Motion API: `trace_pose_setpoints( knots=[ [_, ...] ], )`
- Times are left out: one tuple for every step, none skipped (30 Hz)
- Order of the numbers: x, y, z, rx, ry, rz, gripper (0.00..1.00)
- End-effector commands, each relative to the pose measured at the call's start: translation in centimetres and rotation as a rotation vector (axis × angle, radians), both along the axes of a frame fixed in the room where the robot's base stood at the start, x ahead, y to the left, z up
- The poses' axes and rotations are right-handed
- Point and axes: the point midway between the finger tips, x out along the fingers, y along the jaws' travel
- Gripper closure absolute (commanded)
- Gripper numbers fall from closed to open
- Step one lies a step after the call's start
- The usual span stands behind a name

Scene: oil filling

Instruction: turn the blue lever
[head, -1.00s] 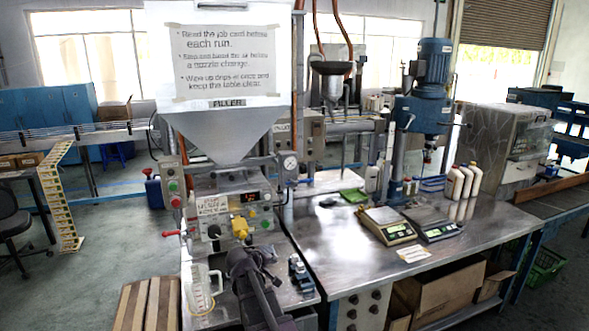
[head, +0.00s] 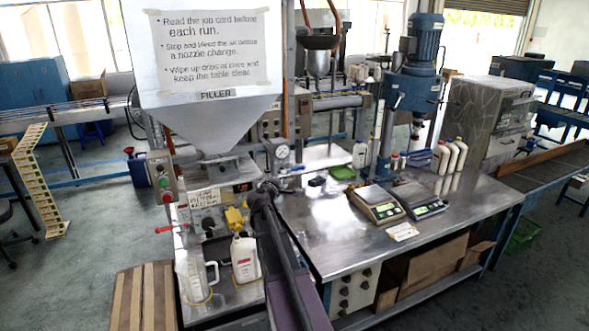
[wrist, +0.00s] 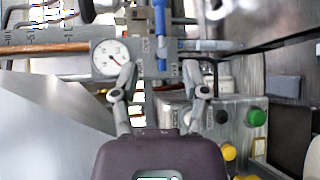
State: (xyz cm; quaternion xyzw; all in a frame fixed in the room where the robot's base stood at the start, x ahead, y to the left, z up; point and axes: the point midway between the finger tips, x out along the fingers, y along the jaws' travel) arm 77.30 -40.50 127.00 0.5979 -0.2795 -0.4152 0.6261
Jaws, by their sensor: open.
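The blue lever (head: 292,169) shows small beside the filler's post, just below the round gauge (head: 282,152). In the wrist view the lever (wrist: 160,22) is a blue bar running down from the top edge, its lower end near the gap between the fingertips. My gripper (wrist: 159,70) is open and empty, with one finger on each side of the lever's line. I cannot tell whether either finger touches it. In the head view my gripper (head: 265,188) is in front of the filler, partly hidden by my arm.
A white bottle (head: 245,260) stands by the yellow nozzle (head: 235,218), with a clear jug (head: 195,278) to its left. The hopper (head: 210,125) is above. Scales (head: 375,204) and several white bottles stand on the metal table (head: 325,240) to the right.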

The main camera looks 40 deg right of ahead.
Motion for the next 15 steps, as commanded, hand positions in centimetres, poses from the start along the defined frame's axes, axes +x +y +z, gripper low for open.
trace_pose_setpoints(
  knots=[
    [0.1, 0.1, 0.0, 0.000, 0.000, 0.002, 0.42],
    [0.2, 0.1, 0.0, 0.000, 0.000, 0.002, 0.42],
    [0.2, 0.2, 0.0, 0.001, 0.000, 0.003, 0.42],
    [0.3, 0.1, -0.1, 0.001, 0.000, 0.003, 0.42],
    [0.4, 0.1, -0.1, 0.001, 0.000, 0.004, 0.42],
    [0.5, -0.1, -0.1, 0.001, 0.000, 0.004, 0.42],
    [0.6, -0.2, -0.2, 0.001, 0.000, 0.004, 0.42],
    [0.8, -0.4, -0.2, 0.001, 0.000, 0.004, 0.42],
    [0.9, -0.6, -0.2, 0.001, 0.000, 0.004, 0.42],
    [1.1, -0.9, -0.3, 0.001, 0.000, 0.004, 0.42],
    [1.2, -1.1, -0.3, 0.001, 0.000, 0.004, 0.42],
    [1.5, -1.5, -0.4, 0.001, 0.000, 0.003, 0.42],
    [1.7, -1.8, -0.5, 0.001, 0.000, 0.003, 0.42],
    [1.9, -2.1, -0.5, 0.001, 0.000, 0.003, 0.42],
    [2.2, -2.6, -0.6, 0.001, 0.000, 0.004, 0.42]
  ],
)
